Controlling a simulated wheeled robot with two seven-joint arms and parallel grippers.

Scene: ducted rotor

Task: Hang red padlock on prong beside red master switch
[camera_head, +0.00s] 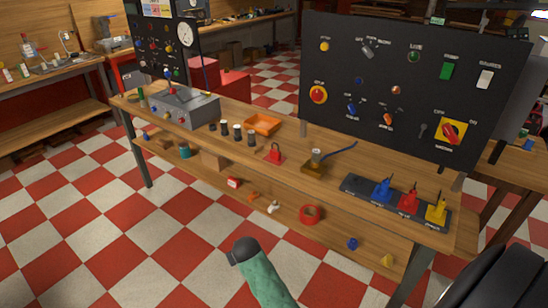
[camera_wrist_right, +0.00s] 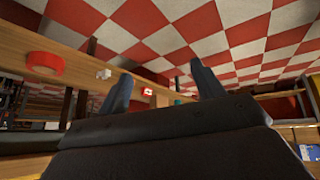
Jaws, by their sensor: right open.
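The red padlock (camera_head: 275,152) stands upright on a small red base on the wooden bench, in the middle of the head view. The red master switch (camera_head: 452,132) is a red knob on a yellow plate at the lower right of the black panel. A small dark prong (camera_head: 423,130) shows just left of this switch. My right gripper (camera_wrist_right: 160,70) is open and empty in the right wrist view, its two fingers spread. The padlock cannot be made out in that view. My left gripper is not in view.
A red ring (camera_head: 310,214) lies on the shelf below. The checkered floor in front is open.

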